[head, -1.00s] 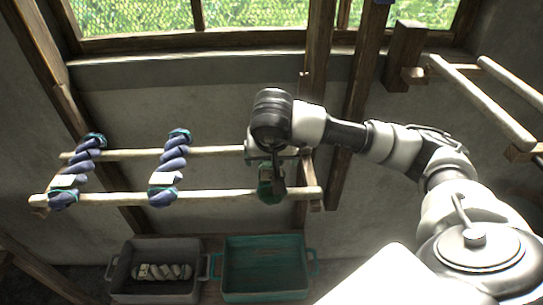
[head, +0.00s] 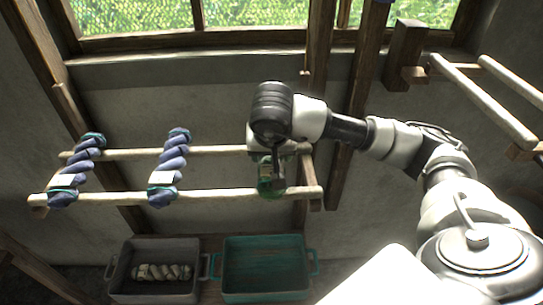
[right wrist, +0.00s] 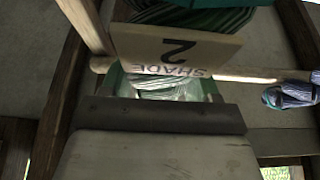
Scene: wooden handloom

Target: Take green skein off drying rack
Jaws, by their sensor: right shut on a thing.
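The green skein (head: 264,184) is at the right end of the drying rack (head: 228,196), mostly hidden behind my right gripper (head: 277,180). My right gripper is shut on it. In the right wrist view the green skein (right wrist: 205,17) fills the top, with a pale tag (right wrist: 175,50) reading "SHADE 2" hanging in front of it. A rack pole (right wrist: 245,75) passes behind. I cannot tell whether the skein still touches the poles. My left gripper is not in view.
Two blue-purple skeins (head: 79,170) (head: 170,165) hang on the rack to the left. Another pole rack (head: 480,100) is at the right.

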